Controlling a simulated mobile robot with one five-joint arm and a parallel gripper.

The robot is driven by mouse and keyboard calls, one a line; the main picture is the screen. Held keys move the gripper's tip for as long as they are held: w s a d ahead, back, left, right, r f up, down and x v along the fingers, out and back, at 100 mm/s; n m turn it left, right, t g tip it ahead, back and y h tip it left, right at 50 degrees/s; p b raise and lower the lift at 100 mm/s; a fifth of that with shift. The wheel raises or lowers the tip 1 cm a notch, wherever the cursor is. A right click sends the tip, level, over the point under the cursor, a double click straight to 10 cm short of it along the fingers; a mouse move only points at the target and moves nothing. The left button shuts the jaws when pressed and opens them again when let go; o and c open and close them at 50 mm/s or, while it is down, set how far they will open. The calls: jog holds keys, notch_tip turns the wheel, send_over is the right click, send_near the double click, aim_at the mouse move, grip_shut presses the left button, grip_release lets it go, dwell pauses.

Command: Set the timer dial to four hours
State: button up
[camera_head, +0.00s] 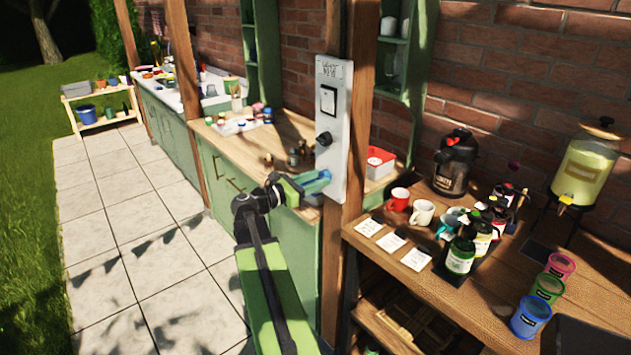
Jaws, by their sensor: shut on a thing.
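A white control panel (335,165) is fixed upright on a wooden post. It carries a label at the top, a dark-framed switch (328,100) and a black round knob (324,138) below that. My gripper (318,182) has teal fingers and reaches the panel's lower part from the left, below the black knob. It is shut on what appears to be the timer dial, which its fingers hide. The dial's setting and markings cannot be read.
A wooden counter (415,257) at right holds mugs, bottles, cards, coloured cups and a drink dispenser (585,165). Behind the post, a green cabinet's wooden top (255,145) bears small jars and a red-and-white box (376,163). The tiled path (150,250) at left is clear.

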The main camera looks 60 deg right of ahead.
grip_shut()
jog(key=shift+a, duration=0.1)
jog(key=shift+w, duration=0.1)
jog(key=shift+r+m, duration=0.1)
jog(key=shift+m, duration=0.3)
